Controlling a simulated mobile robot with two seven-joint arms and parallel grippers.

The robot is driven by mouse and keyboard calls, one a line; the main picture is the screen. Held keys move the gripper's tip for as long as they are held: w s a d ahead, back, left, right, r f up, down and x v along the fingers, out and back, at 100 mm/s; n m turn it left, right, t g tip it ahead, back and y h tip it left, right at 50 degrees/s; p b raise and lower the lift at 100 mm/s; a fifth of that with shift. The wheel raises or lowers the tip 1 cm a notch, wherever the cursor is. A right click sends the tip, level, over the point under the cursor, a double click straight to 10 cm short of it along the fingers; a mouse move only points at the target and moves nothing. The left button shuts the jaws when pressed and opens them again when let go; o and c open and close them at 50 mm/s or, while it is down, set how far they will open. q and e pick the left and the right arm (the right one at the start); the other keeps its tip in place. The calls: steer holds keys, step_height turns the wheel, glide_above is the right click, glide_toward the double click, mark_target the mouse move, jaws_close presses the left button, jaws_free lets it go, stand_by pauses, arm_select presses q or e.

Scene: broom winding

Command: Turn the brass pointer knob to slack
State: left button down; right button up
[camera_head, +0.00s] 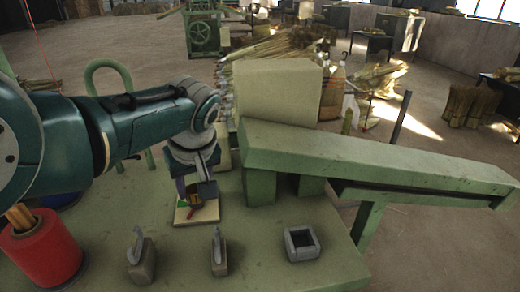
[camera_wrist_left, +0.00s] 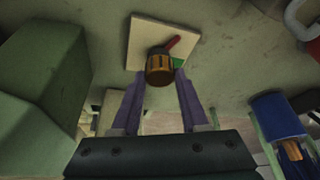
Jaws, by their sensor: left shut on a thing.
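The brass knob (camera_wrist_left: 160,70) sits on a square cream plate (camera_wrist_left: 146,32) on the green bench top. A red bar (camera_wrist_left: 172,46) and a green patch (camera_wrist_left: 179,63) show beside the knob on the plate. In the head view the knob (camera_head: 195,200) and plate (camera_head: 209,214) lie below my left gripper (camera_head: 196,190). Its purple fingers stand on both sides of the knob and are shut on it. I cannot clearly tell which way the pointer faces. My right gripper is in neither view.
A green machine (camera_head: 350,158) with a cream block (camera_head: 275,92) stands right of the plate. Two small grey levers (camera_head: 140,258) (camera_head: 218,252) and a square grey holder (camera_head: 301,243) are along the bench front. A red cylinder (camera_head: 42,250) stands at left; a blue container shows in the wrist view (camera_wrist_left: 277,116).

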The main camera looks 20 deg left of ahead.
arm_select(q)
steer(key=n+b, duration=0.2)
steer(key=n+g+b, duration=0.1)
steer(key=b, duration=0.1)
steer(key=shift+w+d+f+n+y, duration=0.1)
steer(key=shift+f+n+y, duration=0.2)
steer(key=shift+n, duration=0.1)
steer(key=shift+r+n+g+b, duration=0.2)
steer(key=shift+n+g+b, duration=0.2)
steer(key=shift+n+b, duration=0.3)
steer(key=shift+c, duration=2.1)
jaws_free()
steer(key=shift+r, duration=0.1)
